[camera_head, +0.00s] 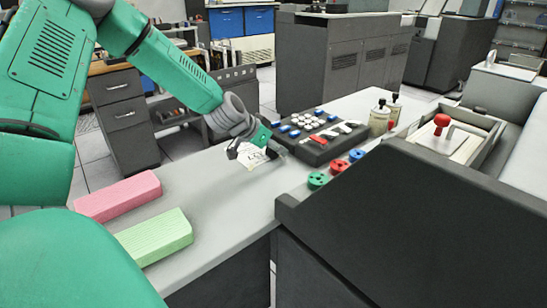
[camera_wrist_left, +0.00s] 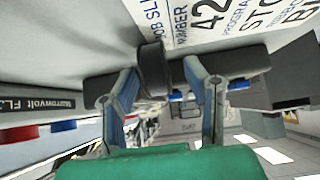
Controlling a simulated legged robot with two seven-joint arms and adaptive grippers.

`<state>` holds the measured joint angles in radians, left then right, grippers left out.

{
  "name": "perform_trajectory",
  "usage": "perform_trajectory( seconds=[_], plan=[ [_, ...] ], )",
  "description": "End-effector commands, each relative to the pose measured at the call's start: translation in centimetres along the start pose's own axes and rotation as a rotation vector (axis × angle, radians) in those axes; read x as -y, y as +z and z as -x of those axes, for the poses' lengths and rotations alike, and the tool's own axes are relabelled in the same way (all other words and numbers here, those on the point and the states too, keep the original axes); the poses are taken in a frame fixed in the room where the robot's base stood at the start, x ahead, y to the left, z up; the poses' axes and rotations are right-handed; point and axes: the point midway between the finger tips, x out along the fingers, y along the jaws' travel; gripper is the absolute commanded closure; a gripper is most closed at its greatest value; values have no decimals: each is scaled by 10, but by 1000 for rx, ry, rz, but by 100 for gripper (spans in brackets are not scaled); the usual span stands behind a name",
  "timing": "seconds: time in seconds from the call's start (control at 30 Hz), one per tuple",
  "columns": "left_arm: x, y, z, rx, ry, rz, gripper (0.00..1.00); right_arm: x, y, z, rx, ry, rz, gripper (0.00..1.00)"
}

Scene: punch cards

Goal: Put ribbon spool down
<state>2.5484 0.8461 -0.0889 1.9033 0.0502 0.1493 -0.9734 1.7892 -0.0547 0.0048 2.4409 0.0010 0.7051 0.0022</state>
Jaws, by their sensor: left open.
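My left gripper (camera_head: 259,152) is open, low over the grey table beside a white printed slip (camera_head: 252,157). In the left wrist view a dark rounded piece (camera_wrist_left: 152,70) stands between the open finger pads (camera_wrist_left: 170,78). It may be a black ribbon spool seen edge-on; I cannot tell whether a pad touches it. The slip (camera_wrist_left: 225,22) lies just beyond the fingers. A green spool (camera_head: 318,180), a red spool (camera_head: 338,166) and a blue spool (camera_head: 356,155) stand in a row to the right of the gripper. My right gripper is out of view.
A black tray (camera_head: 313,152) with white, blue and red parts lies behind the spools. Two bottles (camera_head: 380,119) stand behind it. A pink block (camera_head: 118,196) and a green block (camera_head: 155,237) lie front left. A dark machine (camera_head: 400,225) bounds the right. The table between is clear.

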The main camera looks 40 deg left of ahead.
Motion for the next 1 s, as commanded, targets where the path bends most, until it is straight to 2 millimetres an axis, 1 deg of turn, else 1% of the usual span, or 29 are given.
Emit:
perform_trajectory(
  seconds=[0.03, 0.1, 0.37, 0.4, 0.47, 0.5, 0.87, 1.0],
  plan=[
    [0, 2, -9, 1, -1, -2, 59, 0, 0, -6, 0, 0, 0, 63],
    [0, 1, -14, 0, 0, -2, 59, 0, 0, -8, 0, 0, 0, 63],
    [1, 0, -16, -1, 1, 1, 59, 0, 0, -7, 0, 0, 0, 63],
    [1, 0, -16, -1, 1, 1, 66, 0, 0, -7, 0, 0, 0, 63],
    [1, 0, -16, -1, 1, 0, 87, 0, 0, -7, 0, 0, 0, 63],
    [1, 0, -16, -1, 1, 0, 100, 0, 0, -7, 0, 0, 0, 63],
    [0, -2, -14, -1, 0, -1, 100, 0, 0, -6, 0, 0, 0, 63],
    [0, -16, -1, -4, 1, -2, 100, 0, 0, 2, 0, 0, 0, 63]
  ],
)
